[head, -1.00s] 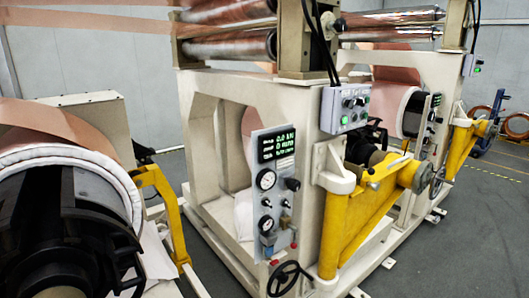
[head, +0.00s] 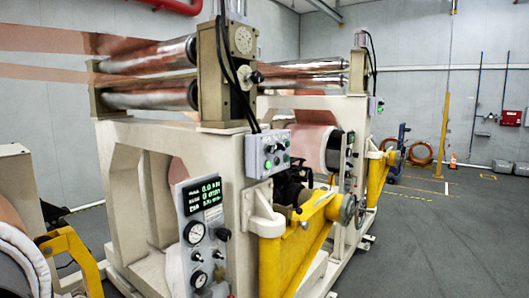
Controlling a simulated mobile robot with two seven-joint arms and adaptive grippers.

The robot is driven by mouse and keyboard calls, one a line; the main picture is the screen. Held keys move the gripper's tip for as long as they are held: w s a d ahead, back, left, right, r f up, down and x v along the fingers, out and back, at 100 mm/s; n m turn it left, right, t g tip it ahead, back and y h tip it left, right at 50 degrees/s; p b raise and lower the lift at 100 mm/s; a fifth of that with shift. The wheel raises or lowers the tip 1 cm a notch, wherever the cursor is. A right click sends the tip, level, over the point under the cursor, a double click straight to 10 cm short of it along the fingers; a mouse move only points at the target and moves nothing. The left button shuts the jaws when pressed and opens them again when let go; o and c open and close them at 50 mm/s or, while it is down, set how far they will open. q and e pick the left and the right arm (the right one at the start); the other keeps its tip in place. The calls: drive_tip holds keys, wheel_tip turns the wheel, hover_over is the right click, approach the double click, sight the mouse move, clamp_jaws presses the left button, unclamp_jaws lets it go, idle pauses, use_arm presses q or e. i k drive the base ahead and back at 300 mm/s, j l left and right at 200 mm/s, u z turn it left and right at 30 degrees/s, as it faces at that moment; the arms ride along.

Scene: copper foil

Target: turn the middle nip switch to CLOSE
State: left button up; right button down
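A light grey control box (head: 254,159) is mounted on the cream machine frame, right of centre in the head view. It carries a few dark knobs and green lit buttons. Its labels are too small to read, so I cannot tell which knob is the middle nip switch or how it is set. Another small box (head: 375,105) with a green light sits on the far stand. Neither of my grippers is in view.
A tilted gauge panel (head: 223,258) with a green display stands below the box. A yellow swing arm (head: 285,262) juts out at the front right. Copper rolls and steel rollers (head: 150,55) fill the machine. Open grey floor (head: 440,250) lies to the right.

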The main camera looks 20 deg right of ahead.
sight(270, 149)
drive_tip(key=i+l+u, duration=0.1)
drive_tip(key=u, duration=0.25)
drive_tip(key=l+u, duration=0.3)
drive_tip(key=i+l+u, duration=0.1)
drive_tip(key=l+u, duration=0.65)
drive_tip(key=l, duration=0.6)
drive_tip(key=l+u, duration=0.2)
drive_tip(key=l, duration=1.5)
drive_tip(key=k+l, duration=0.15)
drive_tip(key=l, duration=1)
drive_tip(key=k+l, duration=0.15)
drive_tip(key=l, duration=0.4)
drive_tip(key=k+z, duration=0.3)
drive_tip(key=i+l, duration=0.05)
drive_tip(key=i, duration=0.05)
